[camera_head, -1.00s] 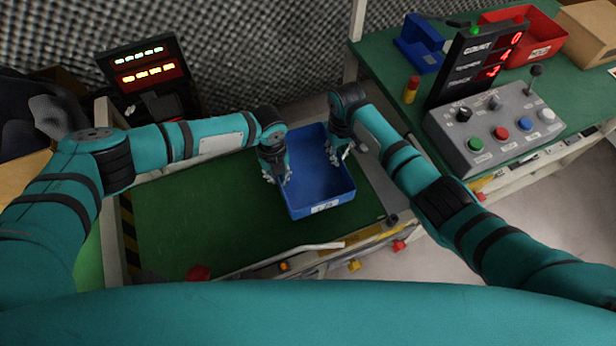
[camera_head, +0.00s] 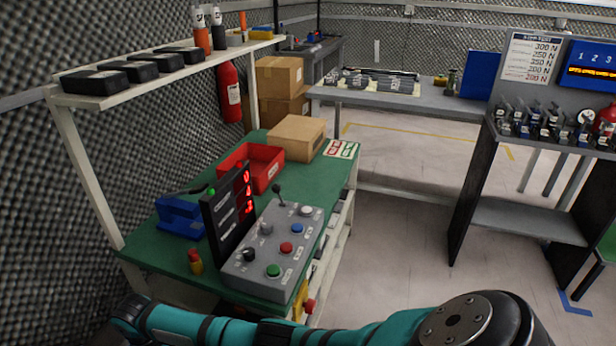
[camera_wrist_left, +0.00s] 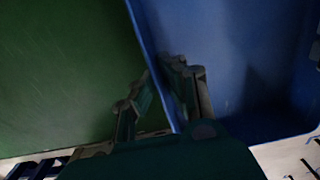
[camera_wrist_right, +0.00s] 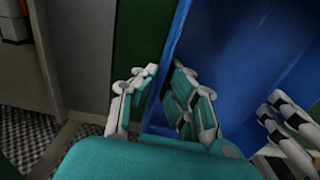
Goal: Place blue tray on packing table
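The blue tray shows in both wrist views and is out of the head view. In the left wrist view, the fingers of my left gripper (camera_wrist_left: 163,78) sit on either side of the rim of the blue tray (camera_wrist_left: 225,60), closed on its wall. In the right wrist view, my right gripper (camera_wrist_right: 163,78) straddles the opposite wall of the blue tray (camera_wrist_right: 225,50), fingers close against it. Green surface shows beside the tray in both wrist views. Part of my right arm crosses the bottom of the head view. Several tables are in view; none is labelled as the packing table.
A green-topped table (camera_head: 318,178) holds a grey control box (camera_head: 262,262), a counter display (camera_head: 228,212), a red bin (camera_head: 262,165) and a cardboard box (camera_head: 297,138). A grey table (camera_head: 435,97) stands behind, with a dark test bench (camera_head: 535,215) at right. Open floor (camera_head: 400,220) lies between.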

